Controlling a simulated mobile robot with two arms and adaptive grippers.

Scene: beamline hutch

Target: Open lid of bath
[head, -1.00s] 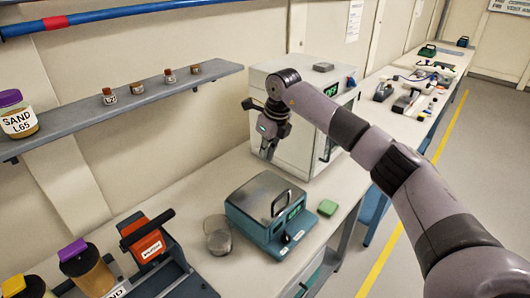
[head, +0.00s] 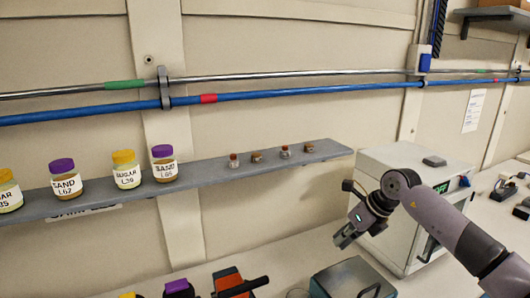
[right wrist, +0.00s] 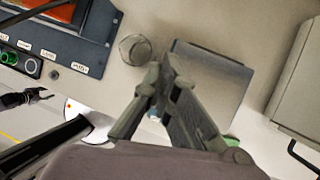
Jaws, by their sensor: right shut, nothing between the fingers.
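The bath is a teal box with a flat grey metal lid (head: 350,276), cut off by the bottom edge of the head view. The lid looks closed. In the right wrist view the lid (right wrist: 215,80) is a grey-blue panel, partly hidden behind my fingers. My right gripper (head: 343,240) is shut and empty, above the bath and apart from it in the head view. Its fingers (right wrist: 163,78) overlap the lid's left side in the right wrist view. My left gripper is outside the head view; a dark gripper-like part (right wrist: 28,97) shows small at the left of the wrist view.
A white oven-like cabinet (head: 405,170) stands right of the bath. A glass beaker (right wrist: 134,49) stands beside the bath. A wall shelf (head: 220,172) carries labelled jars and small vials. An orange-and-black device (head: 230,282) sits on the bench at the left.

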